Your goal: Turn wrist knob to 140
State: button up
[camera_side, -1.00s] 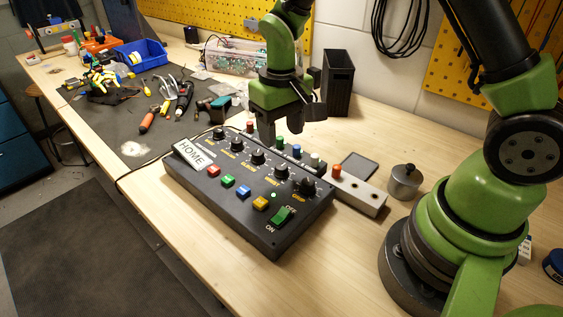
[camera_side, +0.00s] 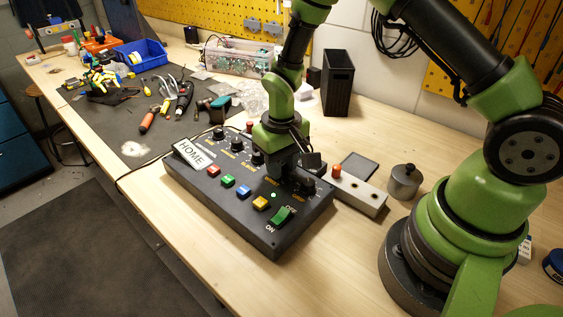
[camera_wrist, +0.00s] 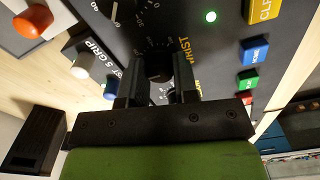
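The black control box (camera_side: 225,205) lies on the bench with a row of dark knobs along its top. In the wrist view the wrist knob (camera_wrist: 159,65) is beside the yellow WRIST label (camera_wrist: 185,58), with white scale marks around it. My gripper (camera_wrist: 160,85) points down at it, with one finger on each side of the knob. The fingers stand apart; whether they touch the knob is not clear. In the side view my gripper (camera_side: 283,176) is low over the box and hides this knob. The knob's pointer and reading cannot be made out.
A neighbouring knob (camera_side: 308,187) stands close on the right. Colored buttons, including a yellow one (camera_side: 261,203), and a green switch (camera_side: 283,215) lie in front. A grey strip with a red-orange button (camera_side: 336,170) and a small metal pot (camera_side: 404,181) are to the right.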

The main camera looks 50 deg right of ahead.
jog(key=shift+c, duration=1)
jog(key=shift+m, duration=0.3)
jog(key=m, duration=1)
jog(key=shift+m, duration=2)
jog(key=o, duration=0.9)
